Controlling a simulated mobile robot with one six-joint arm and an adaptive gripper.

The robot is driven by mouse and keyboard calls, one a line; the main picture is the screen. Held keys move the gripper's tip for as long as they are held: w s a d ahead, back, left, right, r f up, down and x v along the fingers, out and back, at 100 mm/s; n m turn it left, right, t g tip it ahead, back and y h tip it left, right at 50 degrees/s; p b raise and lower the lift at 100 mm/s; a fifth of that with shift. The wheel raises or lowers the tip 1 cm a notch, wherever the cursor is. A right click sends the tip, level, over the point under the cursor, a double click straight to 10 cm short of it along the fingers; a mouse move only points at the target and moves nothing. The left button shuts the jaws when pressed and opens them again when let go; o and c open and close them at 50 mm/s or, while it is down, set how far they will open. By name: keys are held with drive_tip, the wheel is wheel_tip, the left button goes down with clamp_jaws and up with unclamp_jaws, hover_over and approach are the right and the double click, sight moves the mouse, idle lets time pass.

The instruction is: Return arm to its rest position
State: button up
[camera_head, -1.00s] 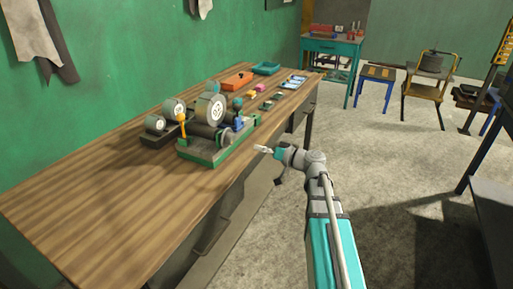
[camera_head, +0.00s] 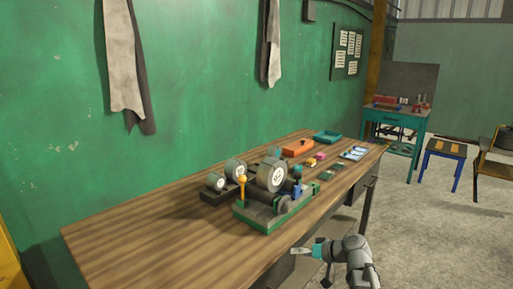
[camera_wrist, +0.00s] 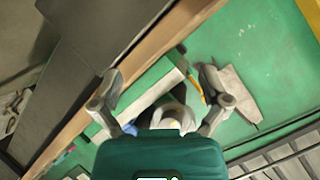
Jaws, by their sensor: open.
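My gripper (camera_head: 302,251) is at the lower middle of the head view, in front of the workbench's near edge and pointing left. It holds nothing. In the wrist view my gripper (camera_wrist: 160,85) shows its two fingers spread apart, with the bench machine (camera_wrist: 160,105) seen beyond them, partly hidden by the gripper body. My arm (camera_head: 355,262) is bent at the bottom of the head view, and its lower part is cut off by the frame.
A wooden workbench (camera_head: 150,245) runs along the green wall. On it stand a green-based machine with grey wheels (camera_head: 272,205), an orange box (camera_head: 298,147) and a teal tray (camera_head: 327,136). A teal table (camera_head: 400,120) and a stool (camera_head: 446,150) stand beyond. Grey floor lies open at right.

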drive_tip(key=shift+s+d+f+m+g+h, duration=1.3)
drive_tip(key=shift+s+f+g+h, duration=1.9)
drive_tip(key=shift+s+f+h, duration=2.75)
wheel_tip(320, 180, up, 16)
drive_tip(key=s+p, duration=0.1)
drive_tip(key=p, duration=1.3)
drive_tip(key=shift+s+r+y+p, duration=0.25)
drive_tip(key=shift+y+p, duration=0.1)
drive_tip(key=shift+y, duration=0.1)
drive_tip(key=shift+a+f, duration=0.1)
drive_tip(key=shift+f, duration=0.05)
